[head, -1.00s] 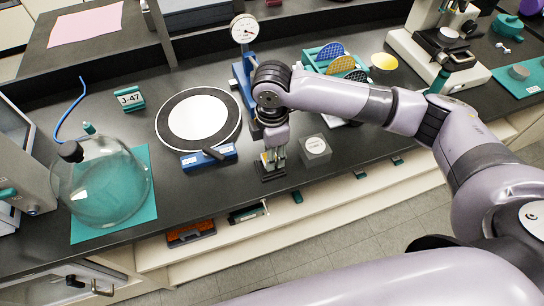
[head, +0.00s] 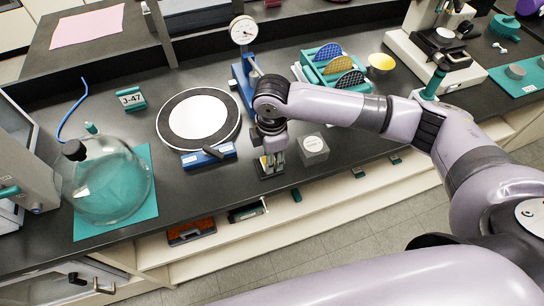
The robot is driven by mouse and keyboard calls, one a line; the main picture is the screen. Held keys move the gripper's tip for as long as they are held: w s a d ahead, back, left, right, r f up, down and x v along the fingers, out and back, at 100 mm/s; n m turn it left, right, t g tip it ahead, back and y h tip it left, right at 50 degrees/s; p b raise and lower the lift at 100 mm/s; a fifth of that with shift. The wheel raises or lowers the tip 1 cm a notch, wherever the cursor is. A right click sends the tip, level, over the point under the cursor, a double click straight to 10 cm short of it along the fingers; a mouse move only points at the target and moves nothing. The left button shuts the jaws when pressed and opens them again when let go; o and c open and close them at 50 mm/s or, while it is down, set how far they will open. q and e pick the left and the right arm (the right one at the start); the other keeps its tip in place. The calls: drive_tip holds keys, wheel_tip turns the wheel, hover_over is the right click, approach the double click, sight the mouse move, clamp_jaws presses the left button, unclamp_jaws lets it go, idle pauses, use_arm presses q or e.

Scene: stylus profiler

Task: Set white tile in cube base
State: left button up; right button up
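My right gripper (head: 271,161) points down over a small dark holder (head: 271,175) near the bench's front edge. Small pale and yellowish pieces show between and beside the fingers, but they are too small to name. I cannot tell whether the fingers are closed on one. A grey cube-shaped block (head: 313,151) with a round pale mark on top stands just right of the gripper, apart from it. I cannot make out the white tile for certain. My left gripper is not in view.
A round black-rimmed white plate (head: 197,116) lies left of the gripper. A blue dial gauge stand (head: 243,76) and a teal rack of discs (head: 330,66) stand behind. A glass dome (head: 108,182) sits on a teal mat (head: 98,229) at left.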

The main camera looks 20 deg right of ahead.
drive_tip(key=o, duration=0.4)
drive_tip(key=shift+s+f, duration=0.15)
drive_tip(key=shift+f, duration=0.35)
drive_tip(key=shift+s+f, duration=0.15)
drive_tip(key=shift+f, duration=0.35)
drive_tip(key=shift+o, duration=0.3)
drive_tip(key=shift+w, duration=0.2)
drive_tip(key=shift+r, duration=0.1)
wheel_tip(320, 180, up, 14)
drive_tip(key=b, duration=0.2)
drive_tip(key=shift+f, duration=0.2)
drive_tip(key=shift+f, duration=0.1)
